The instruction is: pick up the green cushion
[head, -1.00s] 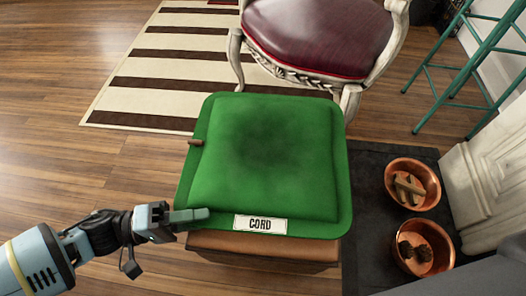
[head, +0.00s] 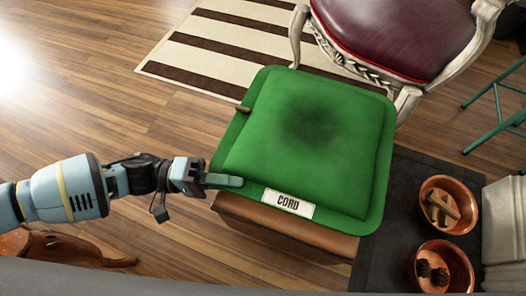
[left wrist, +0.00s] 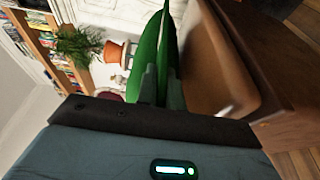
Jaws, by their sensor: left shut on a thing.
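The green cushion (head: 305,140) is square and puffy, with a flat rim and a white "CORD" label (head: 287,204) on its near edge. It lies over a brown stool (head: 290,230), whose top is mostly hidden. My left gripper (head: 225,181) is at the cushion's near left corner, one finger on top of the rim. In the left wrist view the cushion (left wrist: 150,50) shows edge-on between the two fingers, with the brown stool (left wrist: 215,70) beside it. I cannot tell whether the cushion is clear of the stool. My right gripper is not in view.
A white carved chair with a dark red seat (head: 390,35) stands close behind the cushion. Two copper bowls (head: 448,198) (head: 443,250) sit on a dark mat at the right. A striped rug (head: 225,55) lies behind.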

